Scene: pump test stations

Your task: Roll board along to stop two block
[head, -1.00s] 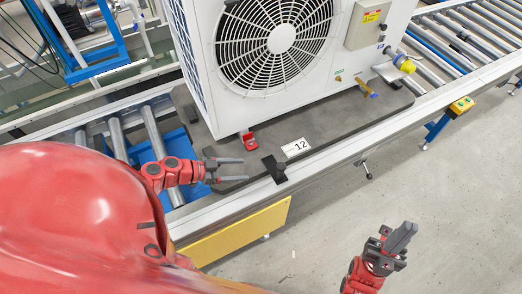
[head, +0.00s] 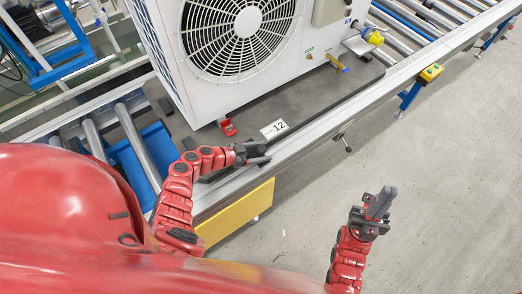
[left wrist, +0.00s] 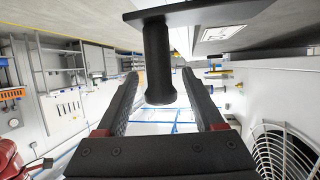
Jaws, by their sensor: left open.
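The dark grey board (head: 300,108) lies on the roller conveyor and carries a white fan unit (head: 165,62). A white label marked 12 (head: 275,129) is on its near edge. My left gripper (head: 256,155) is at this edge, just left of the label. In the left wrist view, my left gripper (left wrist: 164,108) is open, with a black upright handle (left wrist: 158,60) between its fingers; the fingers look apart from it. My right gripper (head: 380,203) hangs over the floor, away from the board; its finger gap is unclear. I cannot make out a stop two block.
Bare rollers (head: 138,140) lie left of the board, and more rollers (head: 445,18) run to the upper right. A yellow button box (head: 431,72) sits beside the rail. A yellow panel (head: 235,213) hangs below the near rail. The floor at right is clear.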

